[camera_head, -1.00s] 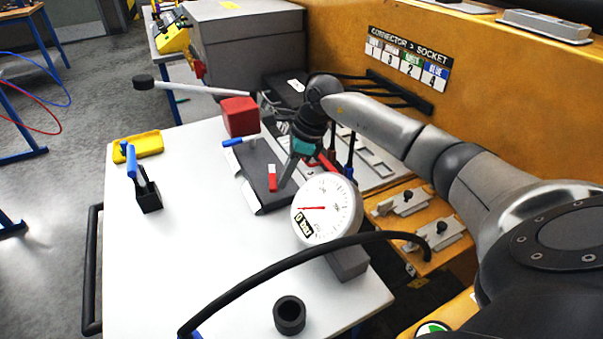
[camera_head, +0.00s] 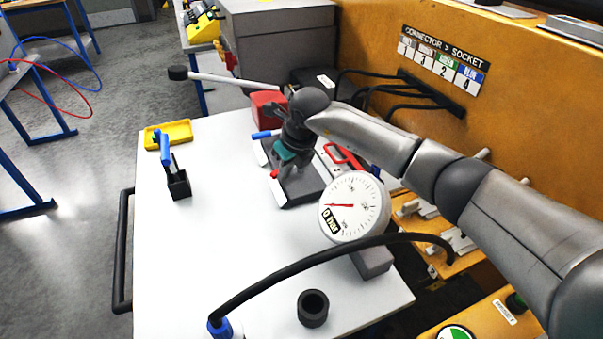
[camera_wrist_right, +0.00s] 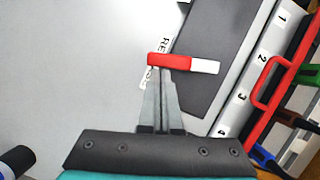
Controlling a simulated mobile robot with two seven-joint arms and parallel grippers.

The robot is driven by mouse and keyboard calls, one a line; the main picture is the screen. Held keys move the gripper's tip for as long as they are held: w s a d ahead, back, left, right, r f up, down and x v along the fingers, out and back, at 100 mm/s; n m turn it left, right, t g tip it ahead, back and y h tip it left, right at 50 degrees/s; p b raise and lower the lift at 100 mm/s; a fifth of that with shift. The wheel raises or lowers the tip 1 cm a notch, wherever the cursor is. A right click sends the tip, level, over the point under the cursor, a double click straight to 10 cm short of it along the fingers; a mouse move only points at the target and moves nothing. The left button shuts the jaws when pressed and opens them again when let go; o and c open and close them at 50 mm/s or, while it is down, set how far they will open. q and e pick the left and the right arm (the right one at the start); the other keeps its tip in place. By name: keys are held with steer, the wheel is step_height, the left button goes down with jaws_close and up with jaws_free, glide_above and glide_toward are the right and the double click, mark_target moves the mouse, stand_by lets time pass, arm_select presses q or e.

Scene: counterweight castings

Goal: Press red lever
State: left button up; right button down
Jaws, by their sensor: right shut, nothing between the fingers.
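The red lever (camera_wrist_right: 178,62), with a white end, lies across the edge of a dark grey block (camera_wrist_right: 208,88) in the right wrist view. My right gripper (camera_wrist_right: 160,72) is shut and empty. Its fingertips are at the red end of the lever and overlap it in that view; I cannot tell whether they touch. In the head view the right gripper (camera_head: 283,178) is over the block on the white table (camera_head: 235,230), and a bit of the lever (camera_head: 274,174) shows beside it. My left gripper is not in view.
A red handle (camera_wrist_right: 262,88) and a numbered strip lie to the right.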

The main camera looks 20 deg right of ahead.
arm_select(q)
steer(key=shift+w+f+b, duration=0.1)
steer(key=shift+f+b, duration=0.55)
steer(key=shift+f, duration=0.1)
arm_select(e)
steer(key=shift+w+a, duration=0.6)
steer(key=shift+w, duration=0.2)
